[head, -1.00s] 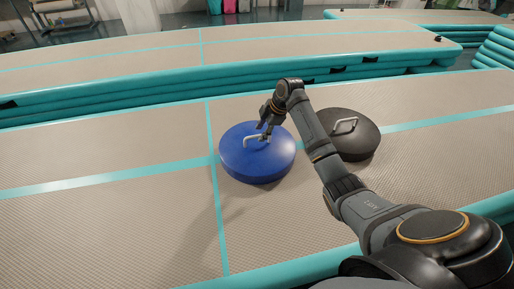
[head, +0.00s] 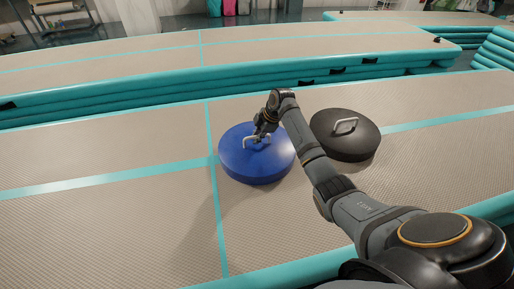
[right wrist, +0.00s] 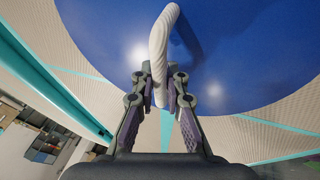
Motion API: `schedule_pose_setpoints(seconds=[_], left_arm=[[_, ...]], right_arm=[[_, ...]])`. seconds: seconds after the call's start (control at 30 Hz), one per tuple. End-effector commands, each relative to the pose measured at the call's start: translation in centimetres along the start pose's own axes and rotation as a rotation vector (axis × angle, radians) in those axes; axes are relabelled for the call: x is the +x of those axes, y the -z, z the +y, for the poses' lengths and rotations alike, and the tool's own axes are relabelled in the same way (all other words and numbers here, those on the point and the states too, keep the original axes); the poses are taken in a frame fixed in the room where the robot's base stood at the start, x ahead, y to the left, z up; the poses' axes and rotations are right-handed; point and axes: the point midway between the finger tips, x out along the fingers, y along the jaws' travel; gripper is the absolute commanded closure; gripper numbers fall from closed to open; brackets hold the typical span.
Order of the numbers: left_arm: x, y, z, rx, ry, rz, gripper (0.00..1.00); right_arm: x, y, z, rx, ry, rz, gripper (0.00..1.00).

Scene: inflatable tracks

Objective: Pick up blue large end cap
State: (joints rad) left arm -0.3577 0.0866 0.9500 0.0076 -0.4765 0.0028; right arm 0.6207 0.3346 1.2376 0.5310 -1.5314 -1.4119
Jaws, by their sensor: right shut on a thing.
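The blue large end cap (head: 252,164) is a round blue disc with a pale bar handle on top, lying on the beige inflatable track in the head view. My right gripper (head: 261,137) is at this handle, reaching over the cap from the right. In the right wrist view the blue cap (right wrist: 235,55) fills the upper part, and the pale handle (right wrist: 163,45) runs down between the two fingers of the right gripper (right wrist: 161,92). The fingers are shut on the handle. The cap appears to rest flat on the track. My left gripper is not in view.
A black end cap (head: 346,142) with its own handle lies just right of the blue one, behind my right arm. The inflatable track (head: 110,225) is bare on the left. A second teal-edged track (head: 120,90) runs behind it.

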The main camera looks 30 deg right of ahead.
Motion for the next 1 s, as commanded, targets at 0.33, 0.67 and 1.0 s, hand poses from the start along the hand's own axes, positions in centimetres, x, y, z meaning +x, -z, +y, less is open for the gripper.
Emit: schedule_pose_setpoints(seconds=[0.33, 0.67, 1.0], left_arm=[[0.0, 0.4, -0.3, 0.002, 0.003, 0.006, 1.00], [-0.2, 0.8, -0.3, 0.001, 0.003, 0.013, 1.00], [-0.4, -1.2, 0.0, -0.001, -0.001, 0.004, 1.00]], right_arm=[[0.0, 0.0, 0.0, 0.001, 0.000, 0.001, 1.00], [-0.6, 0.2, 0.2, 0.000, -0.002, 0.001, 1.00], [-6.7, 1.5, -0.4, -0.003, -0.005, -0.001, 1.00]])
